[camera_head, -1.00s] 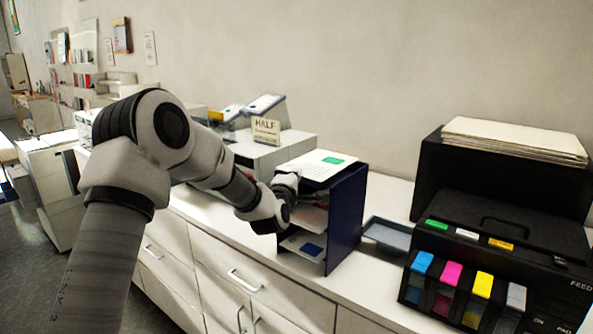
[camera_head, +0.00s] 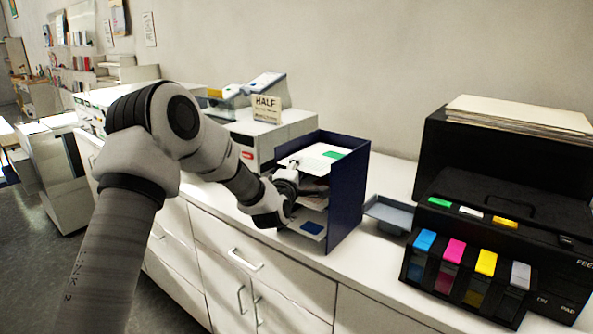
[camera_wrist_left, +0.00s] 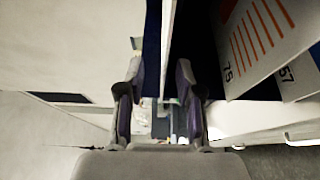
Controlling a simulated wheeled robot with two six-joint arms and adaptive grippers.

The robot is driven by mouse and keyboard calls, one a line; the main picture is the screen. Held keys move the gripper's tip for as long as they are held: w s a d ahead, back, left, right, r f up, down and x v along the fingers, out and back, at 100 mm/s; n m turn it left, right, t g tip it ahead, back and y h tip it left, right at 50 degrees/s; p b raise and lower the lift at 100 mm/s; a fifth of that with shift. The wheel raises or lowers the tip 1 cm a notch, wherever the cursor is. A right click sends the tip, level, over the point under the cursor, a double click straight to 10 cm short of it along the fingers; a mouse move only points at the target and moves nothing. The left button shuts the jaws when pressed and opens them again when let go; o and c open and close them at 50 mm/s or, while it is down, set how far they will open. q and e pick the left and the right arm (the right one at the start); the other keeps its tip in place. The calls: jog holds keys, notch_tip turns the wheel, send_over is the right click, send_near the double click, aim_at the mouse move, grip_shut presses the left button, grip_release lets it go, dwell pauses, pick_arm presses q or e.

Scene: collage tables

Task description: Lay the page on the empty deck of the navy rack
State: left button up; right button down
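The navy rack (camera_head: 347,192) stands on the white counter, its open side facing left. A white page with a green patch (camera_head: 317,153) lies on its top deck, below the top edges of the walls. Lower decks hold other sheets, including one with a blue patch (camera_head: 312,227). My left gripper (camera_head: 291,174) is at the rack's open side by the page's near edge. In the left wrist view its fingers (camera_wrist_left: 158,95) are apart, with a thin pale edge between them and gaps on both sides. My right gripper is out of view.
A black printer (camera_head: 490,250) with coloured cartridges stands at the right, paper stacked above it. A small grey tray (camera_head: 389,213) lies between it and the rack. A machine with a "HALF" sign (camera_head: 266,108) stands behind left. Striped sheets (camera_wrist_left: 262,42) show in the left wrist view.

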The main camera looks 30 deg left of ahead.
pick_arm(q)
jog(key=shift+s, duration=0.1)
jog(key=v, duration=1.1)
jog(key=shift+s+d, duration=0.15)
jog(key=shift+s, duration=0.2)
